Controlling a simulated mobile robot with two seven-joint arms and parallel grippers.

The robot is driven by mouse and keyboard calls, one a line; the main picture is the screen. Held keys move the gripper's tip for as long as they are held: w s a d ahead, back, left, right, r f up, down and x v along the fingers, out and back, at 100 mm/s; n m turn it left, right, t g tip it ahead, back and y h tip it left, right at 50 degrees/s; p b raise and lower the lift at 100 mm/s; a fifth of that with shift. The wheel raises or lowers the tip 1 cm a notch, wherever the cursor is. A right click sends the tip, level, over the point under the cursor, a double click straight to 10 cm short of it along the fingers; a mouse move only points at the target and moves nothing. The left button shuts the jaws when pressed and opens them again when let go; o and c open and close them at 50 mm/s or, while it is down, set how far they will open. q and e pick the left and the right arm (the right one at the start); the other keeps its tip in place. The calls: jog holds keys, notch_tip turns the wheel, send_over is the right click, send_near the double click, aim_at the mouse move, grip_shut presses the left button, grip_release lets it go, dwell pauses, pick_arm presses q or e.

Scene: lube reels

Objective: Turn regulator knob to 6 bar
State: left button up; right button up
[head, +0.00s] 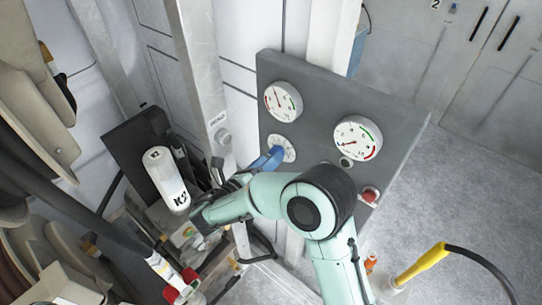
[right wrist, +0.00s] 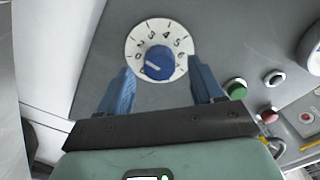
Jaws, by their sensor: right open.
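The regulator knob (right wrist: 158,62) is blue and sits in the middle of a white round dial (right wrist: 134,50) marked 0 to 6. Its white mark points to the left and slightly down, near the low end of the scale. In the head view the dial (head: 287,146) is on a grey panel (head: 335,88), partly covered by my gripper. My right gripper (right wrist: 160,65) is open. Its blue fingers stand on either side of the knob, with gaps visible; contact is not visible. It also shows in the head view (head: 274,154). My left gripper is not in view.
Two gauges, an upper left one (head: 283,101) and a right one (head: 357,138), are on the panel. A green button (right wrist: 235,88) and a red button (head: 370,195) lie right of the dial. A white K2 cylinder (head: 165,180) stands left. A yellow-handled hose (head: 422,264) is at lower right.

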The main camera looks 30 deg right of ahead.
jog(key=shift+x, duration=1.15)
jog(key=c, duration=1.1)
jog(key=shift+o, duration=0.2)
